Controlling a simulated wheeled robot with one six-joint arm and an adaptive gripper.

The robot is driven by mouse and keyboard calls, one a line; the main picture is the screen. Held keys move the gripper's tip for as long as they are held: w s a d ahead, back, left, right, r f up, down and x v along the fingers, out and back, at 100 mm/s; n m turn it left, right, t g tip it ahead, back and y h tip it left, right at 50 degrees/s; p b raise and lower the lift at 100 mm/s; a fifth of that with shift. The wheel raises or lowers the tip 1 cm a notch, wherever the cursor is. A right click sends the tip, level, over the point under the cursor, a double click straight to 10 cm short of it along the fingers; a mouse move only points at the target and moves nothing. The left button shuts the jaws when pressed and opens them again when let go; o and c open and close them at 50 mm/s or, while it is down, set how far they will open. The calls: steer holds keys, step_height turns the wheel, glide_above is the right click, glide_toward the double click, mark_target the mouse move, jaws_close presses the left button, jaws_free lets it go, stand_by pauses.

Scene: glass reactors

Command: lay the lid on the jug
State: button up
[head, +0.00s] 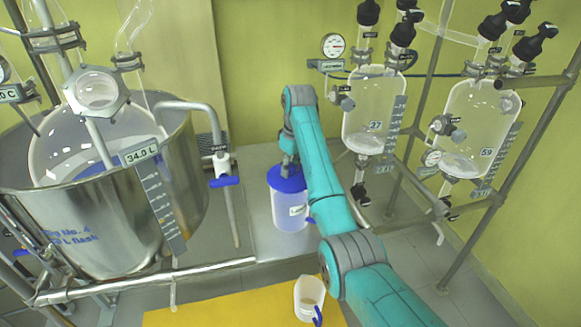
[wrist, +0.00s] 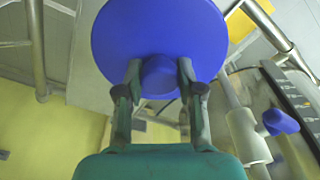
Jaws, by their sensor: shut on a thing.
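The blue lid (head: 288,180) is a round disc with a knob. It lies over the mouth of a translucent white jug (head: 291,213) with a label, which stands upright on a grey metal surface. From here the lid looks level and lined up with the jug; I cannot tell whether it touches the rim all round. My gripper (head: 289,161) is above it, shut on the lid's knob. In the wrist view both fingers of my gripper (wrist: 159,76) pinch the knob, and the wide blue lid (wrist: 158,30) hides the jug.
A small open white beaker (head: 309,291) with a blue handle stands on a yellow surface (head: 235,308) in front. A large steel vessel (head: 110,220) with a glass flask is at left, beside a pipe with a blue-handled valve (head: 223,181). Glass reactors (head: 373,115) on a metal frame stand right.

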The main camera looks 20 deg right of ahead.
steer(key=shift+f, duration=0.45)
stand_by(0.3)
steer(key=o, duration=1.2)
steer(key=shift+o, duration=0.2)
